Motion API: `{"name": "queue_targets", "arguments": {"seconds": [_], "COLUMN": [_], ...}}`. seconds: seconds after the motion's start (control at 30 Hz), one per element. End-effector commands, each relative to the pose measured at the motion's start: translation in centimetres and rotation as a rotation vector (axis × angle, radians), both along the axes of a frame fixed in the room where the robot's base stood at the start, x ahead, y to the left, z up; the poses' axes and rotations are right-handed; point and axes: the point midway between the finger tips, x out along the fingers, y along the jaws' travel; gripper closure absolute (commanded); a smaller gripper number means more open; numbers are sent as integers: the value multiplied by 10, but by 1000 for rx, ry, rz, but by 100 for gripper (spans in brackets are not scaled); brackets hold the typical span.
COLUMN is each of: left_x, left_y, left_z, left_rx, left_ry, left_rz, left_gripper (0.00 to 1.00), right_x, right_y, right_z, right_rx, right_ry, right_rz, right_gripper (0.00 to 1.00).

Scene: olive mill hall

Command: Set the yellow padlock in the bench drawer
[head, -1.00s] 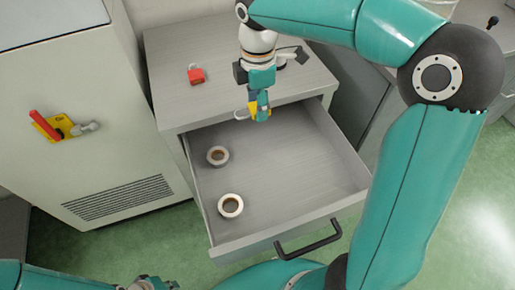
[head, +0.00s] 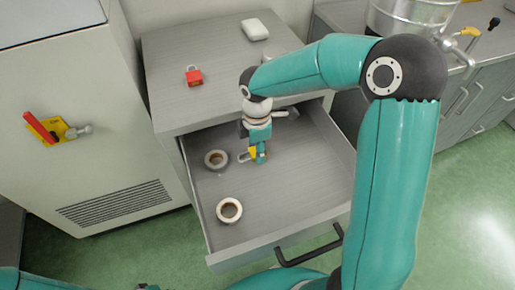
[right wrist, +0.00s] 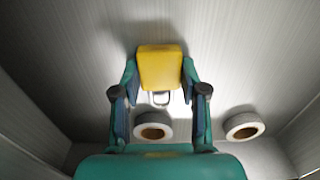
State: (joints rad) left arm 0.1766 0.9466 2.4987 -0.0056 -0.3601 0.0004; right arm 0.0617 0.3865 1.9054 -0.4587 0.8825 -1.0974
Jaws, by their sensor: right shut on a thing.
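The yellow padlock (head: 252,153) is held in my right gripper (head: 260,156), over the inside of the open bench drawer (head: 313,180). In the right wrist view the padlock (right wrist: 160,67) sits between both fingers (right wrist: 160,85), with its metal shackle toward the palm. Drawer floor shows beyond it; I cannot tell whether the padlock touches it. My left gripper (head: 146,287) shows only as a small piece at the bottom edge of the head view, and its jaws cannot be made out.
Two tape rolls (head: 229,210) (head: 216,160) lie at the drawer's left side. A red padlock (head: 194,76) and a white block (head: 255,30) lie on the bench top. A cabinet (head: 90,130) with a red-handled switch stands left. The drawer's right part is clear.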

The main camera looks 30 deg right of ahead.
Motion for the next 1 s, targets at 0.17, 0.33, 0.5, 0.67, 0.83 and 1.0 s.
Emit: {"name": "queue_targets", "arguments": {"seconds": [0.17, 0.33, 0.5, 0.67, 0.83, 1.0], "left_x": [0, 0, 0, 0, 0, 0], "left_y": [0, 0, 0, 0, 0, 0], "left_z": [0, -3, -1, -1, 1, 5], "left_rx": [0, 0, 0, 0, 0, 0], "left_ry": [0, 0, 0, 0, 0, 0], "left_rz": [0, 0, 0, 0, 0, 0], "left_gripper": [100, 100, 100, 100, 100, 100], "right_x": [1, 1, 1, 1, 1, 2], "right_y": [0, 0, 0, 0, 0, 0], "right_z": [0, -4, -2, -2, 6, 30], "right_rx": [0, 0, 0, 0, -1, -2], "right_ry": [-2, -2, -2, -1, -3, -7], "right_rz": [0, 1, 1, 1, 1, 1], "right_gripper": [96, 96, 46, 46, 46, 46]}}
